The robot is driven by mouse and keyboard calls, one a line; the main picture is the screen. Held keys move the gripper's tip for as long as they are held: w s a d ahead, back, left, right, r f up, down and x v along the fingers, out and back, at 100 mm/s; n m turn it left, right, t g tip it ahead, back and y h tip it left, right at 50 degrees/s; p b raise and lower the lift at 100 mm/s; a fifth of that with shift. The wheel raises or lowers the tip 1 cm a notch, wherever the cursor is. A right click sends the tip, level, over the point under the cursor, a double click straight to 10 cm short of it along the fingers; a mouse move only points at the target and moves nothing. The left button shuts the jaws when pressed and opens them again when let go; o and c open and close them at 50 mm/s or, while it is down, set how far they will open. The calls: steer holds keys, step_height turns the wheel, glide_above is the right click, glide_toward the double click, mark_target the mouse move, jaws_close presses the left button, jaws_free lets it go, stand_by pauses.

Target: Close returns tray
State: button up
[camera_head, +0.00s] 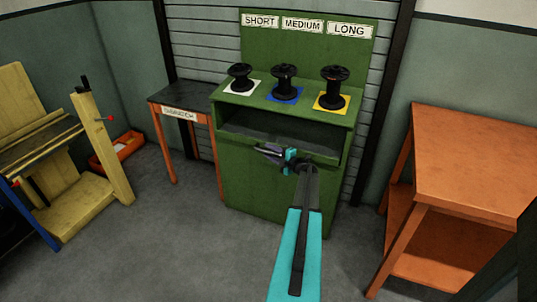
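A green cabinet (255,185) stands at the centre, with a dark open recess (250,122) across its front below the top. No tray is marked as the returns tray, and I cannot tell whether the recess holds a pulled-out one. My arm hides part of the cabinet's right front.
Black spools stand on white (240,77), blue (284,82) and yellow (334,87) squares, below SHORT, MEDIUM and LONG labels. A dark-topped table (180,94) is left, an orange table (475,160) right. A yellow rack (75,205) and orange bin (130,148) stand far left.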

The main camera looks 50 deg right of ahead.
steer(key=shift+s+a, duration=0.25)
steer(key=shift+s, duration=0.5)
steer(key=s+a+r+b, duration=0.1)
steer(key=s, duration=1.1)
steer(key=shift+a, duration=0.25)
steer(key=shift+r, duration=0.1)
